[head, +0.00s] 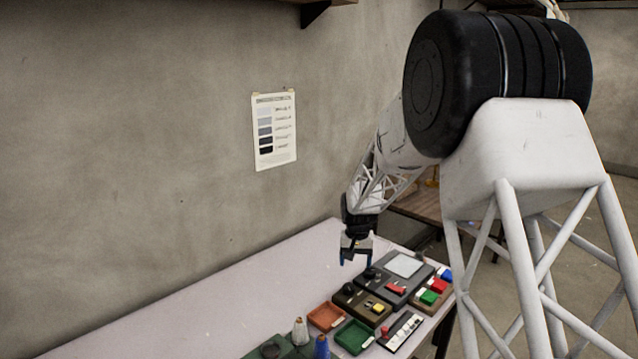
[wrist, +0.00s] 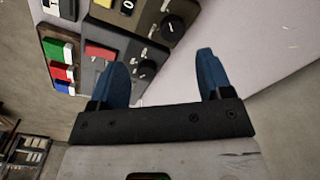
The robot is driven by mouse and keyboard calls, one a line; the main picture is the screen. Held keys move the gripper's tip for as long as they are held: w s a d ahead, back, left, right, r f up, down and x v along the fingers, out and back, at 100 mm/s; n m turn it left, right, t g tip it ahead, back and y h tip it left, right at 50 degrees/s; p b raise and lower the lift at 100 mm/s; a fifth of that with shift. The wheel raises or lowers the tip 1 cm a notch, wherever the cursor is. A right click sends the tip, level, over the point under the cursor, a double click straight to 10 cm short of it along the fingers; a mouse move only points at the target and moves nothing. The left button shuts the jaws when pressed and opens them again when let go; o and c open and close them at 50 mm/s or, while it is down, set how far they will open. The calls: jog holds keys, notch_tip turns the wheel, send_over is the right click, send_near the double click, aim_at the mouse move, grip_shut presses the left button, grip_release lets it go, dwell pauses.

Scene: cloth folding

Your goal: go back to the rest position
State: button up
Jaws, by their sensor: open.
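My gripper (head: 356,254) hangs above the far right part of the pale table (head: 230,292) in the head view, with its blue fingers pointing down. In the wrist view my gripper (wrist: 168,78) shows its two blue fingers wide apart with nothing between them. The fingers are open and empty, above the table surface near the control boxes. No cloth can be made out in either view.
A dark box with a grey panel (head: 404,265) and a box with a yellow button (head: 378,307) stand under and right of my gripper. Orange (head: 326,316) and green (head: 354,337) trays and two spools (head: 300,331) stand nearer. The table's left part is clear.

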jog(key=s+d+r+t, duration=0.1)
jog(key=s+d+r, duration=0.1)
jog(key=s+r, duration=0.8)
jog(key=s+d+r, duration=0.2)
jog(key=s+r, duration=0.5)
jog(key=s, duration=0.7)
jog(key=s+d+n+t, duration=0.1)
jog(key=s+d, duration=0.1)
jog(key=s, duration=2.5)
jog(key=shift+s+d+r, duration=0.4)
jog(key=shift+r, duration=0.05)
